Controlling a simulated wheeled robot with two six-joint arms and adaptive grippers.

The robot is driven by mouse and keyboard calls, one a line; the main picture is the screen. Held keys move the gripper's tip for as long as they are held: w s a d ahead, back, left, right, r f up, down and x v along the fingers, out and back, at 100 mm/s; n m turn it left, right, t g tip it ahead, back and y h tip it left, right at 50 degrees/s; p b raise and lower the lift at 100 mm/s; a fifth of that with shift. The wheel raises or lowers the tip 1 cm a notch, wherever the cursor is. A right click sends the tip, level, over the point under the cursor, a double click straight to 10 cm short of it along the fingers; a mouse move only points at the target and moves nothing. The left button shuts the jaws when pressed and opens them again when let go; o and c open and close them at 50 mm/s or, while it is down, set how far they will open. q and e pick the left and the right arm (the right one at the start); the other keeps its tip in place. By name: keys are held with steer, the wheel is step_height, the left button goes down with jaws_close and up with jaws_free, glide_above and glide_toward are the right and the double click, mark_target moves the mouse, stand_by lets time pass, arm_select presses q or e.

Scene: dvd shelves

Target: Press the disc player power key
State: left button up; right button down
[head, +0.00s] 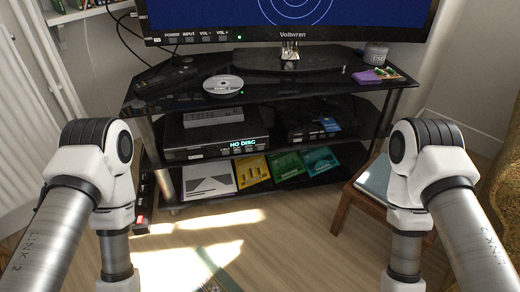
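The disc player (216,133) is a dark box on the middle shelf of the black TV stand, left of centre. Its lit display (237,144) reads "NO DISC". Small keys and labels line its front, but they are too small for me to tell which is the power key. A grey slotted item (212,118) lies on top of the player. Both my arms reach in from the sides and bend downward in front of the stand. Both grippers are below the picture's bottom edge.
A TV (290,18) stands on the top shelf (310,94) with a silver disc (223,84) and a purple item (367,76). Coloured cases (287,165) lie on the bottom shelf. A wooden stool (362,200) stands at right. Floor in front is clear.

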arm_select(q)
jaws_close()
stand_by(1.3)
